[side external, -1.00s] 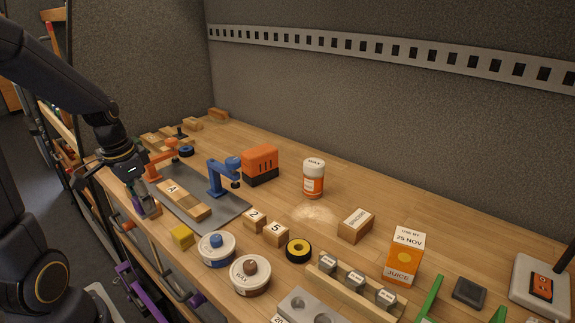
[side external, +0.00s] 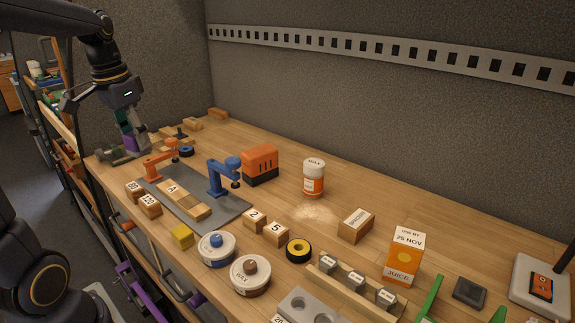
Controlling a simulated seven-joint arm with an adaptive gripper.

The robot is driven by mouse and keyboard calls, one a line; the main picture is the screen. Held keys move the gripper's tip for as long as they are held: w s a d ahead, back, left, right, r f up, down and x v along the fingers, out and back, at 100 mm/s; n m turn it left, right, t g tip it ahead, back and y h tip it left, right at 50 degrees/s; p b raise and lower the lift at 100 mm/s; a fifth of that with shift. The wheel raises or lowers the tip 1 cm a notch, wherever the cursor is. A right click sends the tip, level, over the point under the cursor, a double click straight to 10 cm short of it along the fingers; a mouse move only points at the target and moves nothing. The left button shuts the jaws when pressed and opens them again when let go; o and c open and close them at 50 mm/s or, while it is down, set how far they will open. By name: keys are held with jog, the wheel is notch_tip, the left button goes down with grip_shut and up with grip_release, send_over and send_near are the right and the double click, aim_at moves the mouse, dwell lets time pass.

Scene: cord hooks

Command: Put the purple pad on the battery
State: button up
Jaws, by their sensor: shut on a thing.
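My gripper (side external: 131,146) is at the far left end of the bench in the side external view, pointing down. It is shut on a small purple thing, the purple pad (side external: 130,143), which is partly hidden by the fingers. The pad is just above or beside a grey fixture; I cannot tell if they touch. An orange block with a black base and dark slots (side external: 260,163), which may be the battery, stands upright at the back of the bench, well to the right of my gripper. Nothing lies on its top.
An orange clamp (side external: 160,162) and a blue clamp (side external: 222,178) rise from a grey plate (side external: 233,208) between my gripper and the orange block. Wooden blocks (side external: 150,205) lie at the front edge. A white-capped bottle (side external: 314,178) stands right of the orange block.

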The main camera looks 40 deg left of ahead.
jog(key=w+r, duration=0.3)
jog(key=w, duration=0.6)
jog(key=m, duration=0.2)
send_over(253, 153)
jog(key=s, duration=0.1)
notch_tip(253, 153, down, 12)
jog(key=shift+s+d+r, duration=0.1)
jog(key=shift+d+r, duration=0.05)
jog(key=shift+r, duration=0.1)
jog(key=shift+w+f, duration=0.35)
jog(key=shift+f, duration=0.05)
jog(key=shift+w+f, duration=0.1)
jog(key=shift+f, duration=1.55)
jog(key=shift+f, duration=0.1)
